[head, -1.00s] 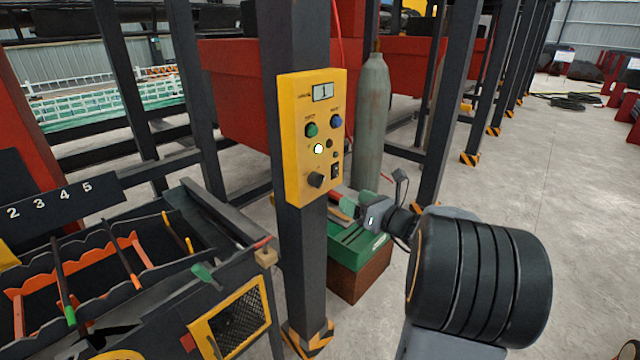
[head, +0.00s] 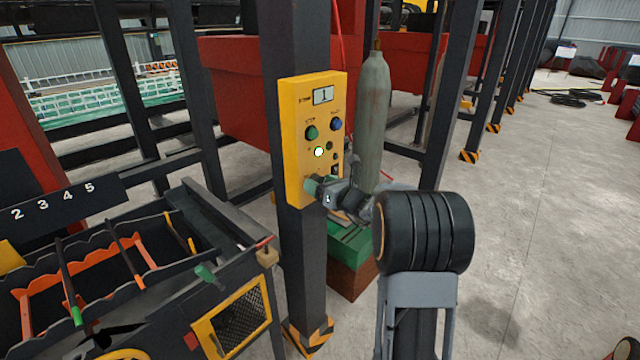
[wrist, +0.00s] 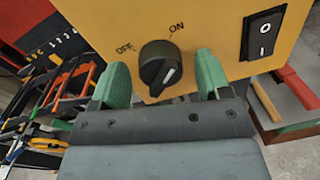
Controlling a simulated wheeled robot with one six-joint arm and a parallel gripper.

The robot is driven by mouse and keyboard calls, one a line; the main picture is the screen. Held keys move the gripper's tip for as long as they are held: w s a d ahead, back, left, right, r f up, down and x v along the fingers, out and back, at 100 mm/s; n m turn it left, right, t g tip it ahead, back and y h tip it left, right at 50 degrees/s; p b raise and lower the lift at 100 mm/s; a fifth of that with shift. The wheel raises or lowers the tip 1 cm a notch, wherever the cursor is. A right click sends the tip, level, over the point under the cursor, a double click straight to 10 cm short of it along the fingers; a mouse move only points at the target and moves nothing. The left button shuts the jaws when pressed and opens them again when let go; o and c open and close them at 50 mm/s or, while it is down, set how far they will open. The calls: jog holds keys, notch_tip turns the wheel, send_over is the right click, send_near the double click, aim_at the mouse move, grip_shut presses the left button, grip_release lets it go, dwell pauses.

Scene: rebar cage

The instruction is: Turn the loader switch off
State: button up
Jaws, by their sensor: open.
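A yellow control box (head: 298,140) is fixed to a dark post. Its black rotary knob (wrist: 158,66) sits between OFF and ON labels in the wrist view, with a white mark towards its lower right. My gripper (wrist: 162,70) is open. Its green fingers stand either side of the knob, with visible gaps at both sides. In the head view my gripper (head: 314,186) is at the box's lower part and hides the knob. A black rocker switch (wrist: 264,34) marked O and I is right of the knob.
The box has a display (head: 323,96), a green button (head: 311,132), a blue button (head: 336,124) and a bright white lamp (head: 319,152). A grey gas cylinder (head: 372,120) stands behind my arm. A rack (head: 110,240) is at the left. Open floor lies right.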

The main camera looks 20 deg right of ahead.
jog(key=c, duration=0.9)
